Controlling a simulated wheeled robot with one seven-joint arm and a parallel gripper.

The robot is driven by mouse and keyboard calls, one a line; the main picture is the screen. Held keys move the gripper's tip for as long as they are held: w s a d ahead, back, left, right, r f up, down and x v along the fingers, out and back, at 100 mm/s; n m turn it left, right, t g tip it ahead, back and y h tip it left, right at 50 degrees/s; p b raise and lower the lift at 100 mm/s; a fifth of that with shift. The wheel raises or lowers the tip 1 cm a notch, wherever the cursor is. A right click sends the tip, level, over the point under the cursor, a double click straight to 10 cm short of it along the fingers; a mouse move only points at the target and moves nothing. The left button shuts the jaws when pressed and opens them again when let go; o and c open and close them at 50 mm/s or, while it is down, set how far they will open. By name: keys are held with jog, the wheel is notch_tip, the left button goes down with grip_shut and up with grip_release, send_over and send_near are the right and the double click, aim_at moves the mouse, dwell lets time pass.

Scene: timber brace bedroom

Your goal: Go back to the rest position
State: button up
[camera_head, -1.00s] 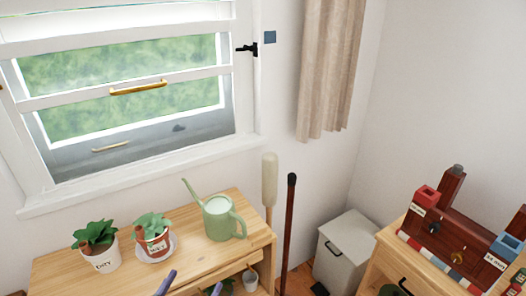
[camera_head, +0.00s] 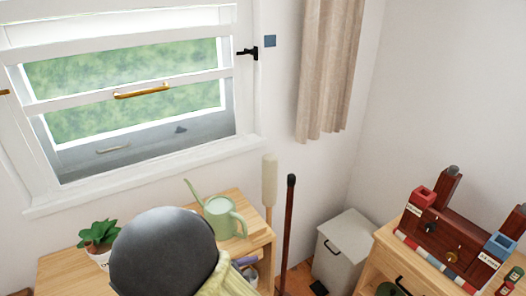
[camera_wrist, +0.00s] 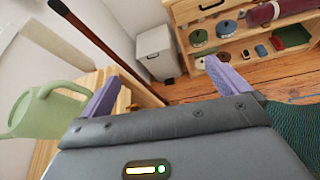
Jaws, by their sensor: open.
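My gripper (camera_wrist: 165,95) shows in the wrist view as two purple fingers spread wide apart with nothing between them. In the head view, a dark rounded part of my arm and a yellowish part cover the front of the wooden table (camera_head: 62,270). Only a bit of a purple finger shows there. A pale green watering can (camera_head: 222,217) stands on the table just behind my arm; it also shows at the left of the wrist view (camera_wrist: 45,112), beside the left finger. A potted plant (camera_head: 98,236) stands at the table's left.
A dark red pole (camera_head: 287,235) and a pale-headed one (camera_head: 270,180) lean right of the table. A grey-white bin (camera_head: 345,248) stands in the corner. A wooden cabinet (camera_head: 382,262) with a dark red rack (camera_head: 445,240) is at right. The window (camera_head: 130,95) is above.

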jog(key=s+d+r+m+g+y+p, duration=0.1)
jog(key=s+d+m+g+y, duration=0.1)
jog(key=d+m+g, duration=0.3)
jog(key=s+d+r+m+g+y+p, duration=0.2)
jog(key=s+d+m+g+y, duration=0.1)
jog(key=d+m, duration=0.35)
jog(key=w+d+r+m+t+y+p, duration=0.1)
jog(key=d+r+m+t+y+p, duration=0.1)
jog(key=d+r+m+y, duration=0.2)
notch_tip(320, 180, up, 3)
jog(key=m+y, duration=0.1)
jog(key=m, duration=0.7)
jog(key=shift+w+r+t, duration=0.2)
jog(key=shift+w+t, duration=0.1)
jog(key=shift+w, duration=0.05)
jog(key=shift+d, duration=0.1)
